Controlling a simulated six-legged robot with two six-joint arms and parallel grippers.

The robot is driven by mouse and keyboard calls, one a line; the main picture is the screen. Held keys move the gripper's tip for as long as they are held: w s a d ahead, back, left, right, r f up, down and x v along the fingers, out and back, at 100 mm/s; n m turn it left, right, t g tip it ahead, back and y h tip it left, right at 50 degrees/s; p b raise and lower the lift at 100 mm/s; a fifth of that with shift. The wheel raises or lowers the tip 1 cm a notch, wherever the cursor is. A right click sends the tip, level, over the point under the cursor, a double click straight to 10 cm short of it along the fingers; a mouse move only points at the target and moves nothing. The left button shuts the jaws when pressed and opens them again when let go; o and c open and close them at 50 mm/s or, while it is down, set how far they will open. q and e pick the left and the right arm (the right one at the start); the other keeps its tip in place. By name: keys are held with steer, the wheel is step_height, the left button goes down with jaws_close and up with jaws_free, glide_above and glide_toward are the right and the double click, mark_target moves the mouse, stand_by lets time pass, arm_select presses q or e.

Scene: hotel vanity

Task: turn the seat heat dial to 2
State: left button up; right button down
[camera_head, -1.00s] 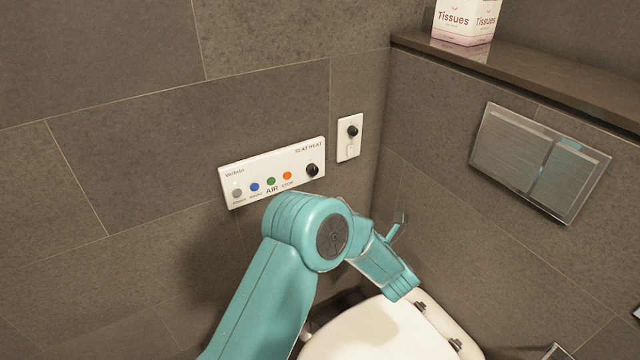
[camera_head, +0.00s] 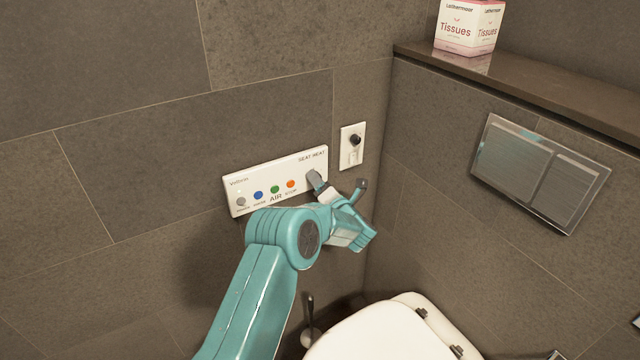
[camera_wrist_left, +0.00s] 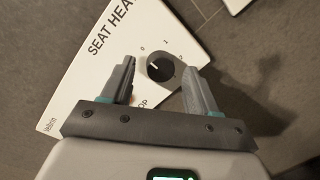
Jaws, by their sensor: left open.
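The white control panel (camera_head: 240,200) is on the tiled wall, with the words SEAT HEAT at its right end. The seat heat dial (camera_wrist_left: 160,67) is a round black knob; in the head view a gripper finger hides it. Its pale mark seems to point up-left, towards the 0 in the left wrist view; the other numbers there are small. My left gripper (camera_head: 338,184) is open at the panel's right end. In the left wrist view its fingers (camera_wrist_left: 159,78) stand on either side of the dial, with gaps visible. My right gripper is not in view.
A small white wall plate (camera_head: 352,146) with a black knob is just right of the panel. Coloured buttons (camera_head: 275,189) sit on the panel left of the dial. A toilet (camera_head: 375,335) stands below. A flush plate (camera_head: 540,172) and a tissue box (camera_head: 468,27) are at right.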

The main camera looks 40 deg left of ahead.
arm_select(q)
steer(key=c, duration=1.1)
steer(key=shift+o, duration=0.3)
steer(key=shift+f, duration=0.1)
steer(key=shift+w+d+m+g+p, duration=0.1)
steer(key=shift+m+g+p, duration=0.4)
steer(key=shift+m, duration=3.15)
steer(key=shift+w+a+m+g+p, duration=0.1)
steer(key=shift+m+g+p, duration=0.35)
steer(key=shift+m, duration=3.25)
steer(key=shift+w+d+m+g+p, duration=0.1)
steer(key=shift+m+g+p, duration=0.4)
steer(key=shift+m, duration=3.15)
